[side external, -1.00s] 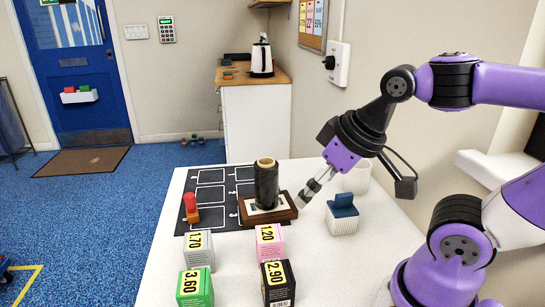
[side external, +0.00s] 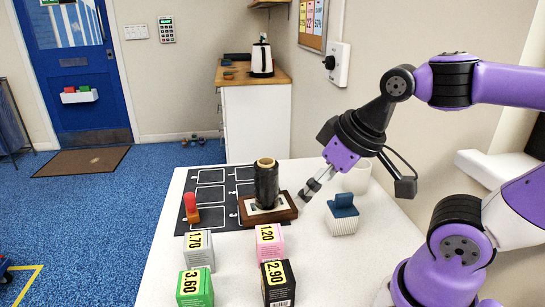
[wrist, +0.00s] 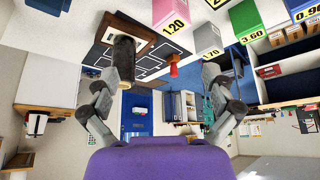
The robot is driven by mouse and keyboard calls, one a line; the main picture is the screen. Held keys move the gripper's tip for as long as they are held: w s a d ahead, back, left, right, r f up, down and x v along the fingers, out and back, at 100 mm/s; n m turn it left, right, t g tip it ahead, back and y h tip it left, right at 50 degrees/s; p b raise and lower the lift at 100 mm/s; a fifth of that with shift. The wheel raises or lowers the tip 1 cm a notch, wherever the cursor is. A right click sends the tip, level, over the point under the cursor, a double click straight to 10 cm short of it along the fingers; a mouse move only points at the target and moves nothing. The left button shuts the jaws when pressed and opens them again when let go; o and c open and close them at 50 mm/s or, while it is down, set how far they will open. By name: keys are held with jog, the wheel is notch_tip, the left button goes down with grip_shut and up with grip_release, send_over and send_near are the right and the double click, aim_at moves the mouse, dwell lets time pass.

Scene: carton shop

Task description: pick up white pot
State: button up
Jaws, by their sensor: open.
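A plain white cylinder (side external: 358,178), which looks like the white pot, stands on the white table at the back right in the side view. My gripper's wrist partly hides it. My gripper (side external: 304,194) is in front of it and to its left, angled down to the left near the wooden stand. In the wrist view my gripper (wrist: 157,88) has its two fingers spread wide with nothing between them. I cannot make out the pot in the wrist view.
A black roll (side external: 266,185) stands on a wooden stand (side external: 285,209) beside my fingertips. A white ribbed box (side external: 342,221) with a blue top is to the right. A red-topped orange piece (side external: 191,208) and several price-marked boxes (side external: 269,243) are on the table.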

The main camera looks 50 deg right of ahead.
dwell(0.3)
jog(key=g, duration=0.5)
send_over(358, 170)
jog(key=w+d, duration=0.2)
notch_tip(358, 170, down, 3)
jog(key=shift+n+g, duration=0.3)
jog(key=shift+s+d+f, duration=0.15)
jog(key=shift+d+f, duration=0.05)
jog(key=shift+f, duration=1.6)
jog(key=shift+s+d+f, duration=0.2)
jog(key=shift+d+f, duration=0.05)
jog(key=shift+f, duration=1.55)
jog(key=shift+s+d+f, duration=0.15)
jog(key=shift+d+f, duration=0.05)
jog(key=shift+f, duration=1.6)
jog(key=c, duration=1)
